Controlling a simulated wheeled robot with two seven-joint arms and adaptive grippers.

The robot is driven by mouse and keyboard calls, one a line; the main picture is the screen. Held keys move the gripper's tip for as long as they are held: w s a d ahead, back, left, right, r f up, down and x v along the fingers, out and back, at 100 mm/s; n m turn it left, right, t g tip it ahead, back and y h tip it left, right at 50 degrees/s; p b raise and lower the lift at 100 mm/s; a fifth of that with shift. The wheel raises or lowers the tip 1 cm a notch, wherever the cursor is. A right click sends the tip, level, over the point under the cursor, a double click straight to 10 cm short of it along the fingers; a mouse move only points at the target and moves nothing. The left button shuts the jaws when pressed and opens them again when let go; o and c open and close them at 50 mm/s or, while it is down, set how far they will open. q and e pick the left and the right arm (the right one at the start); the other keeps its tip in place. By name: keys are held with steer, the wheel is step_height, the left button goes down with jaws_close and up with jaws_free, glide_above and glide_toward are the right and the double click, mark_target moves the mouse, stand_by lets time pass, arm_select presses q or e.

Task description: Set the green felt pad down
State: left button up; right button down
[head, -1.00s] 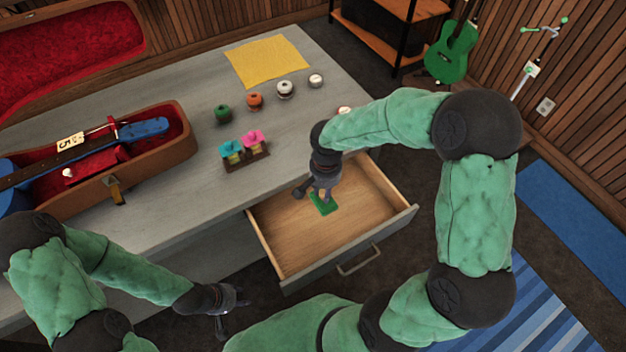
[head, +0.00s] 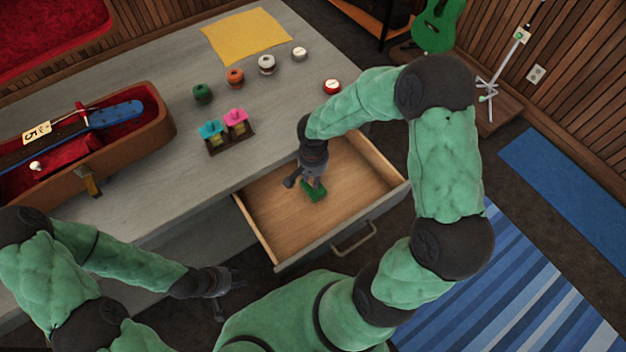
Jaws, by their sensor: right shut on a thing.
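The green felt pad (head: 313,191) is in the open drawer (head: 349,178), low over or on its wooden floor; I cannot tell whether it touches. My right gripper (head: 310,185) reaches down into the drawer and is shut on the pad, partly hiding it. My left gripper (head: 222,300) hangs at the lower left, in front of the desk and away from the drawer. Its fingers are dark against the dark floor, and I cannot tell how far apart they are.
On the grey desk (head: 187,152) are an open case (head: 152,148) with a blue ukulele, a small rack (head: 217,147) with teal and pink tops, several spools and round tins, and a yellow cloth (head: 245,37). The drawer floor right of my gripper is clear.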

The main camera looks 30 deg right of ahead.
steer(key=shift+f, duration=0.1)
steer(key=shift+f, duration=0.1)
steer(key=shift+f, duration=0.15)
steer(key=c, duration=1)
jaws_free()
steer(key=shift+o, duration=0.2)
steer(key=shift+r, duration=0.5)
step_height(320, 180, up, 12)
steer(key=p, duration=0.5)
steer(key=shift+f, duration=0.25)
